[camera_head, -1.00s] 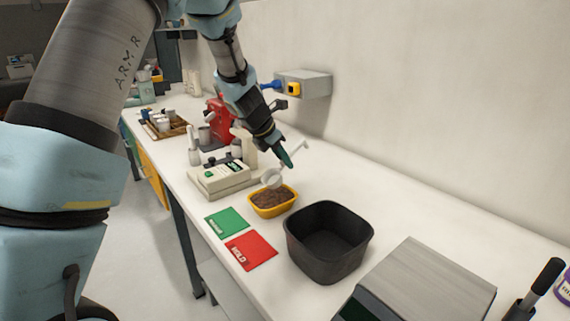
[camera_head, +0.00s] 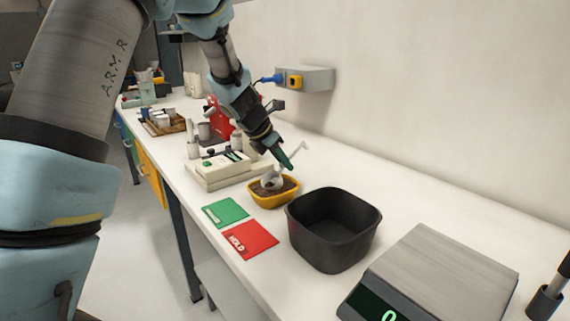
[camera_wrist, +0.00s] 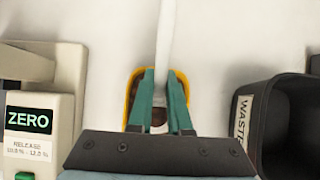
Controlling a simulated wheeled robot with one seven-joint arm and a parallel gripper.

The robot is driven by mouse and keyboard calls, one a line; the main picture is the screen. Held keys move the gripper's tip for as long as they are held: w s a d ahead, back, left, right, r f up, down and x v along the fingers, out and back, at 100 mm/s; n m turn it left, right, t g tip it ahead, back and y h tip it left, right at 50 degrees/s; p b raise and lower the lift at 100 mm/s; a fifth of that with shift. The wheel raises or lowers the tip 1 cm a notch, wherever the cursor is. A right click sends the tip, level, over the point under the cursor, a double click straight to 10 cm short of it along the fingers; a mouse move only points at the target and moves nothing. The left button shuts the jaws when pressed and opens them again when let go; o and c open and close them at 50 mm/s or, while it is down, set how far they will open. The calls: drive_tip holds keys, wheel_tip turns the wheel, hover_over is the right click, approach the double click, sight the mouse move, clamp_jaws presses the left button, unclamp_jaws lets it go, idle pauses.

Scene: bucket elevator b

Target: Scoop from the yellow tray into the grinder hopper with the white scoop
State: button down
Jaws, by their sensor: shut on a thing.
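The yellow tray (camera_head: 262,200) holds brown granular material and stands on the bench behind the green and red cards. My gripper (camera_head: 286,160) is shut on the handle of the white scoop (camera_head: 270,184). The scoop's bowl is in the tray, at or in the brown material; how deep I cannot tell. In the wrist view the green fingertips (camera_wrist: 160,103) close around the white handle (camera_wrist: 164,45), and the yellow tray (camera_wrist: 128,98) shows behind them. The grinder hopper cannot be made out clearly; a red machine (camera_head: 219,119) stands farther back, partly behind my arm.
A black waste bin (camera_head: 331,240) stands right of the tray, with a scale (camera_head: 440,275) beyond it. A cream instrument (camera_head: 222,172) reading ZERO (camera_wrist: 28,120) is close on the left. The green card (camera_head: 225,212) and red card (camera_head: 249,240) lie in front.

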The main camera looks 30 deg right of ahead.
sight(278, 171)
drive_tip(key=shift+a+f+b, duration=0.15)
drive_tip(key=shift+f+b, duration=0.45)
drive_tip(key=shift+f, duration=0.05)
drive_tip(key=shift+a+f+b, duration=0.15)
drive_tip(key=shift+f+b, duration=0.45)
drive_tip(key=shift+f, duration=0.05)
drive_tip(key=shift+s+a+r+b, duration=0.1)
drive_tip(key=shift+a+b, duration=0.05)
drive_tip(key=shift+a, duration=0.2)
drive_tip(key=shift+s+a+r+b, duration=0.1)
drive_tip(key=shift+a+b, duration=0.05)
drive_tip(key=shift+a, duration=0.2)
drive_tip(key=shift+a+r, duration=0.2)
drive_tip(key=shift+r+p, duration=0.3)
drive_tip(key=shift+p, duration=0.35)
drive_tip(key=shift+d+r+p, duration=0.2)
drive_tip(key=shift+r+p, duration=0.1)
drive_tip(key=shift+p, duration=0.7)
drive_tip(key=r+p, duration=0.1)
drive_tip(key=p, duration=0.1)
drive_tip(key=y+p, duration=0.1)
drive_tip(key=p, duration=0.2)
drive_tip(key=shift+d+r+p, duration=0.3)
drive_tip(key=shift+r+p, duration=0.05)
drive_tip(key=shift+r, duration=0.05)
drive_tip(key=shift+w+d+r+p, duration=0.1)
drive_tip(key=shift+r+p, duration=0.2)
drive_tip(key=shift+p, duration=0.65)
